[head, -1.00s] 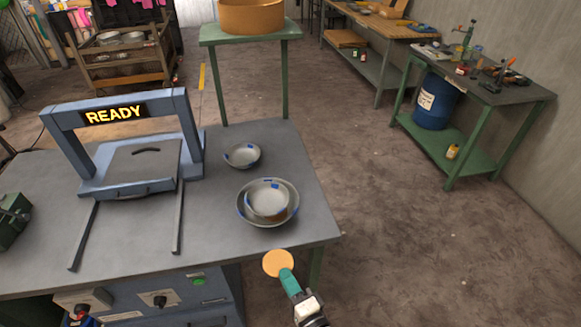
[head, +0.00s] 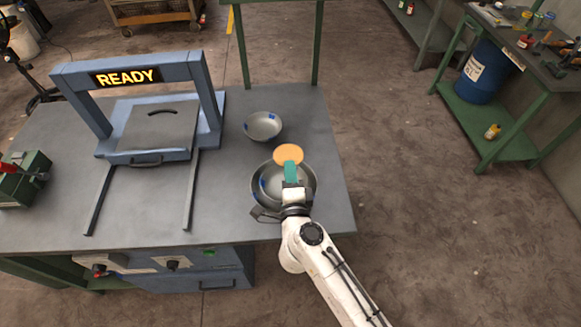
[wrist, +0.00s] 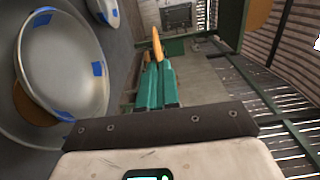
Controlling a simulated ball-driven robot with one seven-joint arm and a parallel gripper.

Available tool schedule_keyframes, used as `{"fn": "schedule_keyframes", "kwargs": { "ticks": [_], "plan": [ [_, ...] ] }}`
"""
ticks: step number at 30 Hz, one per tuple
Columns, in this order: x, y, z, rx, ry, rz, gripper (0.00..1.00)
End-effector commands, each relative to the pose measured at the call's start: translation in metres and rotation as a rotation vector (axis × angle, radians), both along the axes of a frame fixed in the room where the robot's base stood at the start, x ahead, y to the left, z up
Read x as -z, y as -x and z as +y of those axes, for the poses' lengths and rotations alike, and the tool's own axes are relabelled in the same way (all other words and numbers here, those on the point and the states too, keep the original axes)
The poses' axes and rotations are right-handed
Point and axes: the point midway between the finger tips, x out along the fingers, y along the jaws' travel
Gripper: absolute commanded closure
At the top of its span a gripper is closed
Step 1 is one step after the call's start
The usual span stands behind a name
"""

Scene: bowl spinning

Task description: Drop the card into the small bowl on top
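My gripper (head: 290,170) has teal fingers shut on the card, an orange round disc (head: 288,153). In the wrist view the card (wrist: 156,45) shows nearly edge-on between the fingertips (wrist: 155,70). The small bowl (head: 272,180), grey with blue patches, sits inside a larger bowl (head: 311,187) near the table's right front. In the head view my gripper and wrist cover part of both, with the card over their far rim. In the wrist view the small bowl (wrist: 65,65) lies left of the fingers, apart from the card. An orange-brown patch (wrist: 30,105) shows between the bowls.
Another grey bowl (head: 264,126) stands just behind the stack. A blue frame with a READY sign (head: 125,77) and two rails stands left on the grey table (head: 230,190). A green stand rises behind the table.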

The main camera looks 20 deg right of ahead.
Motion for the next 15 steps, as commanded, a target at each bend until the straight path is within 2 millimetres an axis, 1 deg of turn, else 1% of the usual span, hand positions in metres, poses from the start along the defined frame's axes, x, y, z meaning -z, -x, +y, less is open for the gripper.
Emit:
{"fn": "schedule_keyframes", "kwargs": {
  "ticks": [1,6,10,15],
  "plan": [
    [0.009,0.000,0.000,0.000,0.001,0.000,1.00],
    [0.030,0.000,0.000,0.000,0.000,0.000,1.00],
    [0.042,0.000,0.000,0.000,0.001,0.000,1.00],
    [0.048,0.000,0.000,0.000,0.001,-0.001,1.00]
  ]
}}
